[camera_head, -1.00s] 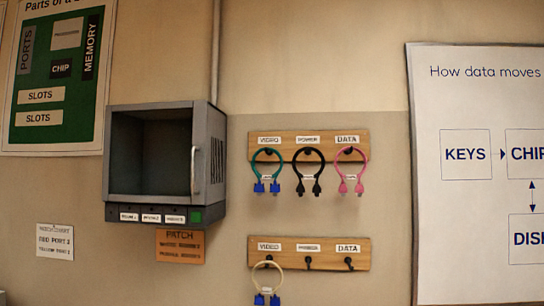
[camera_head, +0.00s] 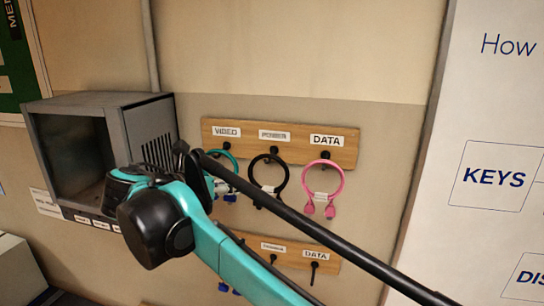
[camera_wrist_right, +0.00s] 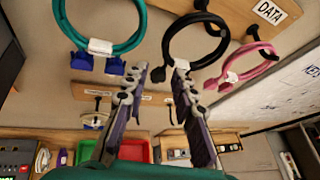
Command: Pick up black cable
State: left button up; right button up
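The black cable (camera_head: 251,172) is a loop hanging from a hook under the POWER label on the upper wooden rack. My arm crosses in front of its lower part in the head view. In the right wrist view the black cable (camera_wrist_right: 167,42) hangs above and slightly right of my right gripper (camera_wrist_right: 161,70). My left gripper is not in view.
A teal cable (camera_wrist_right: 141,20) hangs left of the black one and a pink cable (camera_head: 339,180) hangs right, both close. A lower rack (camera_head: 326,264) is below. A grey open cabinet (camera_head: 150,120) stands left. Red and green bins (camera_wrist_right: 133,150) show below in the wrist view.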

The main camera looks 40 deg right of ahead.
aim_at(251, 178)
jog(key=shift+w+d+r, duration=0.3)
jog(key=shift+d+r, duration=0.45)
jog(key=shift+d, duration=0.05)
jog(key=p+x, duration=0.1)
jog(key=x, duration=0.5)
jog(key=shift+w+d+p, duration=0.1)
jog(key=shift+d+p, duration=0.1)
jog(key=shift+p, duration=0.15)
jog(key=shift+w+d+f, duration=0.1)
jog(key=shift+d+f, duration=0.05)
jog(key=shift+d, duration=0.15)
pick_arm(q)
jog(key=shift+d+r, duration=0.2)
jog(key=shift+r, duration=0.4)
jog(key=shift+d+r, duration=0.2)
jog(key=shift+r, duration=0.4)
pick_arm(e)
jog(key=shift+a, duration=0.1)
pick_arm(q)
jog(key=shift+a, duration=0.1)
pick_arm(e)
jog(key=shift+a, duration=0.1)
grip_shut()
